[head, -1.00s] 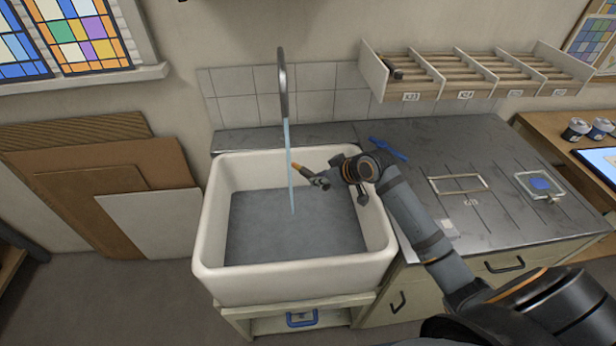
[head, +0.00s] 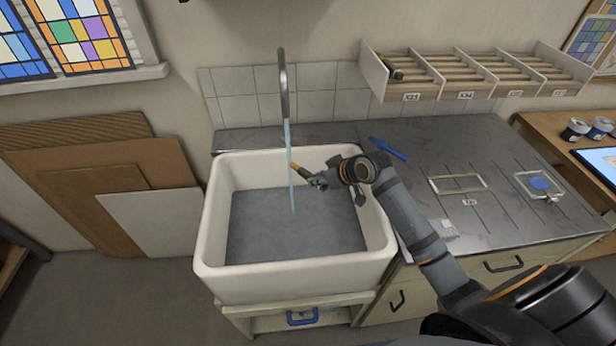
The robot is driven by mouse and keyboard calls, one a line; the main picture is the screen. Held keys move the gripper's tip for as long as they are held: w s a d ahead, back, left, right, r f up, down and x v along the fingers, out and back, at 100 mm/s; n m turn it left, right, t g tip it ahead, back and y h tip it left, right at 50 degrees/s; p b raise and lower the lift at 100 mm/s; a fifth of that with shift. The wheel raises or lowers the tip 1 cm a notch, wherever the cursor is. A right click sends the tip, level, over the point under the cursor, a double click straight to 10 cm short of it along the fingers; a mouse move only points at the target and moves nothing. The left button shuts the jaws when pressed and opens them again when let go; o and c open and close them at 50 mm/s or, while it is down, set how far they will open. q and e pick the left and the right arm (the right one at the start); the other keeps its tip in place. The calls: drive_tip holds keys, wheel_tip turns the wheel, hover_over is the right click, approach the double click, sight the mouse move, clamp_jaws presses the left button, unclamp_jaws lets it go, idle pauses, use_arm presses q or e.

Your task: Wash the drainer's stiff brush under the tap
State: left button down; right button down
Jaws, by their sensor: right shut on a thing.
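The tap (head: 283,85) rises behind the white sink (head: 213,225), and a pale blue stream of water (head: 290,150) runs from it into the basin. My right gripper (head: 314,181) is over the sink, shut on the brush (head: 297,170). Only a short orange-brown part of the brush shows beyond the fingers, at the stream. I cannot tell bristles from handle at this size. My left gripper is out of view.
The grey worktop (head: 450,150) right of the sink carries a blue tool (head: 388,149), a small wooden frame (head: 459,184) and a clear tray with blue in it (head: 540,184). A slatted wall rack (head: 470,75) hangs above. Boards (head: 150,220) lean on the left.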

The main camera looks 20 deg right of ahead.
drive_tip(key=shift+s+d, duration=0.1)
drive_tip(key=shift+d, duration=0.25)
drive_tip(key=shift+a, duration=0.2)
drive_tip(key=shift+a+p, duration=0.35)
drive_tip(key=shift+a, duration=0.1)
drive_tip(key=shift+s, duration=0.15)
drive_tip(key=s+p, duration=0.5)
drive_tip(key=s, duration=0.2)
drive_tip(key=shift+s+a, duration=0.3)
drive_tip(key=shift+a, duration=0.1)
idle(1.1)
